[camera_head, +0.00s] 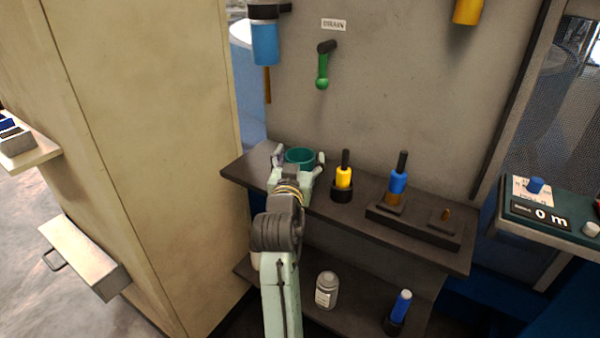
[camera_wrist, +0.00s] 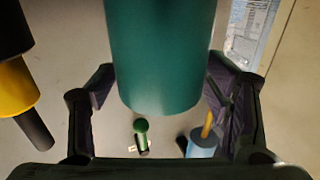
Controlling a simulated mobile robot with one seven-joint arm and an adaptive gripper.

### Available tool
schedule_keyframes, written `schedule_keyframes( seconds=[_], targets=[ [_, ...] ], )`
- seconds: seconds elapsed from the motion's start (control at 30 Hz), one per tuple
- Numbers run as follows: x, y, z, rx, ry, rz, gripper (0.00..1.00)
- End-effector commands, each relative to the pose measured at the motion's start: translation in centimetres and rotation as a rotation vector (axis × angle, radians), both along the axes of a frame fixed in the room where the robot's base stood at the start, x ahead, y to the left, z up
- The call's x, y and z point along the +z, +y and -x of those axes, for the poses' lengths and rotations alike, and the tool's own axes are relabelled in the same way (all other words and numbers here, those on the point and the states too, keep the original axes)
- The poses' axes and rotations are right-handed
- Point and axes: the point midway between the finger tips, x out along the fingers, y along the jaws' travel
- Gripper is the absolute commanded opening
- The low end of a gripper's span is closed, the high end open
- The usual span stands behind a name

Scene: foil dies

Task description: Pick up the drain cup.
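The drain cup is most likely the teal cylindrical cup (camera_head: 300,159) at the left part of the dark upper shelf, below the DRAIN label (camera_head: 334,24). In the wrist view the same cup (camera_wrist: 163,55) fills the upper middle. My gripper (camera_head: 299,163) is at the cup, with one finger on each side of it. The wrist view shows the fingers spread, with narrow gaps beside the cup. Firm contact is not visible. The cup's base is hidden in the head view by my gripper.
On the upper shelf (camera_head: 440,252), a yellow-and-black tool (camera_head: 343,178) stands close right of the cup, with a blue tool (camera_head: 398,180) farther right. A green-handled valve (camera_head: 322,72) and a blue cylinder (camera_head: 265,43) are above. A bottle (camera_head: 327,290) stands on the lower shelf.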

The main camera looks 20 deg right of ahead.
Motion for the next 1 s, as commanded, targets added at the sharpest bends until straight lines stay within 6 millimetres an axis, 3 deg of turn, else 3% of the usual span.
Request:
schedule_keyframes(
  seconds=[0.6,1.0],
  targets=[
    [0.0,0.01,0.02,0.0,0.0,0.0,0.27],
    [0.75,-0.07,-0.17,0.0,-0.001,0.0,0.25]
  ],
)
